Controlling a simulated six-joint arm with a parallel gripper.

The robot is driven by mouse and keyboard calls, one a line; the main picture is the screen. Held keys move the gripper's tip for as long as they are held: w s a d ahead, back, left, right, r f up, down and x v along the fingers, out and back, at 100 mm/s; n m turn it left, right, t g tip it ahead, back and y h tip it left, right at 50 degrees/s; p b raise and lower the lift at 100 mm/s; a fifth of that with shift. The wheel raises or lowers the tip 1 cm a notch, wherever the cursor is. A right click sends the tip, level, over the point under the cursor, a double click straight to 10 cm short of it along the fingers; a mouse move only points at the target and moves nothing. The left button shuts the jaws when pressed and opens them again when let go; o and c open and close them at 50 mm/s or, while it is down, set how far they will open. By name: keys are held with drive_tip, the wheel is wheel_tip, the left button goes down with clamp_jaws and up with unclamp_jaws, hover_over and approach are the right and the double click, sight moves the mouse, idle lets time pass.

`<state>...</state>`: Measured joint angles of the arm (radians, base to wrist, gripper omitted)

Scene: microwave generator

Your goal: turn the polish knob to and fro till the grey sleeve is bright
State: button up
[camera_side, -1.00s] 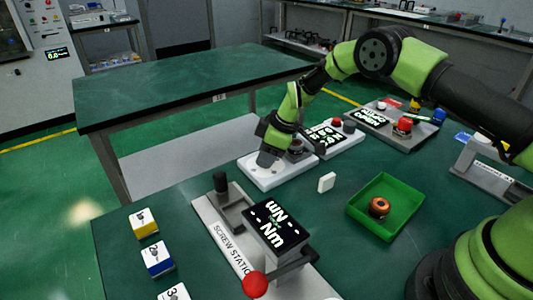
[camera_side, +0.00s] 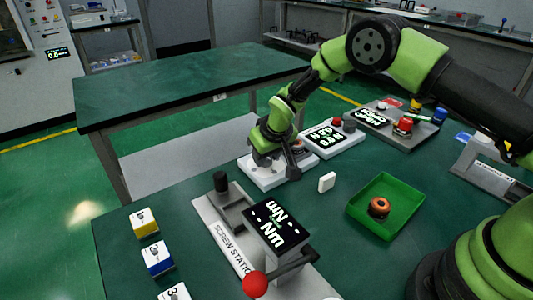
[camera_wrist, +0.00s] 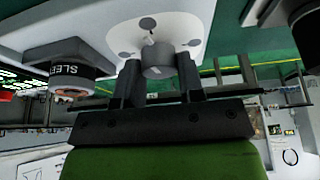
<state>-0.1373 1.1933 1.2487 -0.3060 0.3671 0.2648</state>
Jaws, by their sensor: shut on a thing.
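The polish knob (camera_wrist: 158,62) is a grey round knob on a white plate (camera_wrist: 178,22) with dark dots. In the wrist view it sits between the two black fingers of my gripper (camera_wrist: 158,82), which is shut on it. In the side view my gripper (camera_side: 266,160) is low over the white base (camera_side: 262,182) and hides the knob.
A white unit with a lit display (camera_side: 325,137) stands just behind the base. A small white block (camera_side: 327,182) and a green tray (camera_side: 357,208) holding a copper ring (camera_side: 379,207) are to the right. The screw station (camera_side: 225,235) is in front.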

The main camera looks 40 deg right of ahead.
drive_tip(key=shift+m+h, duration=0.3)
drive_tip(key=shift+m, duration=0.5)
drive_tip(key=o, duration=0.9)
drive_tip(key=v, duration=1)
